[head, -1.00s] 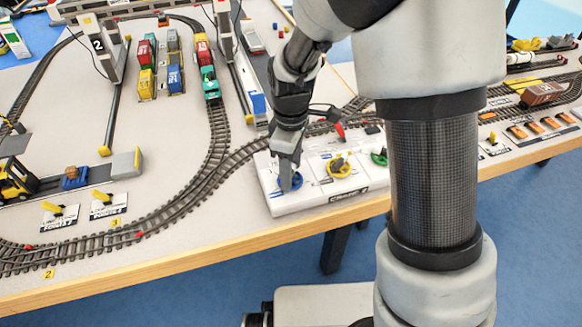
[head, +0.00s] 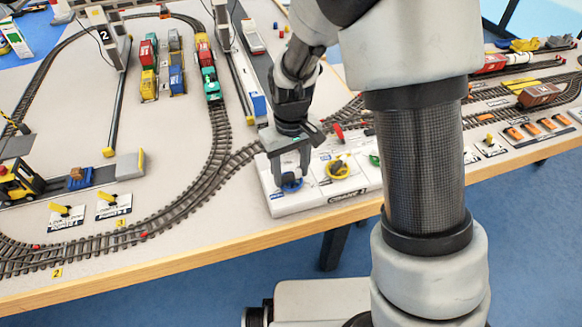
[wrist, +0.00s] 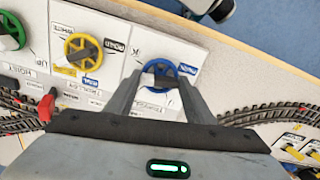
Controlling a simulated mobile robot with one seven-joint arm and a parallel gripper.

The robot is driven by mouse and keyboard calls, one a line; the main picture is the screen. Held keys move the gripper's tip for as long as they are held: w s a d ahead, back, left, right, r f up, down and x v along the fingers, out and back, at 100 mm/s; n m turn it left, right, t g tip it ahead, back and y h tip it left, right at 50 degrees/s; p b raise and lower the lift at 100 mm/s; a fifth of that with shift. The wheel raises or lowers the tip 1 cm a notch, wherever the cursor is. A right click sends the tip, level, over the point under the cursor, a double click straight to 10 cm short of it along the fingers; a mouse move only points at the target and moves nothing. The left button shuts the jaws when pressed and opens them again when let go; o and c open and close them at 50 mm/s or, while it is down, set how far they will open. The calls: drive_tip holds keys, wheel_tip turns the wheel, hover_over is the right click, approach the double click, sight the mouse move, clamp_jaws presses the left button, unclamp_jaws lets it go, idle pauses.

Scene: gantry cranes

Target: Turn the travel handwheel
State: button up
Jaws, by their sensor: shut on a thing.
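The travel handwheel is a blue spoked wheel (head: 293,187) at the left end of the white control panel (head: 320,204). It also shows in the wrist view (wrist: 187,70), beside a label that reads as travel. My gripper (head: 289,178) points down onto the blue wheel from above. In the wrist view its two fingers (wrist: 160,76) stand on either side of the wheel's middle and are shut on it. The fingers hide part of the rim and hub.
A yellow wheel (head: 338,168) and a green wheel (wrist: 10,32) sit along the same panel. A red lever (head: 338,132) stands behind them. Curved track (head: 212,172) runs close to the panel's left. The table's wooden edge (head: 180,253) is just in front.

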sight(291, 174)
drive_tip(key=m+p, duration=0.1)
drive_tip(key=m, duration=0.3)
drive_tip(key=shift+m, duration=0.4)
idle(0.4)
drive_tip(key=o, duration=1.1)
drive_tip(key=shift+c, duration=0.2)
wheel_tip(291, 174, up, 18)
drive_tip(key=p, duration=0.3)
drive_tip(key=shift+f, duration=0.25)
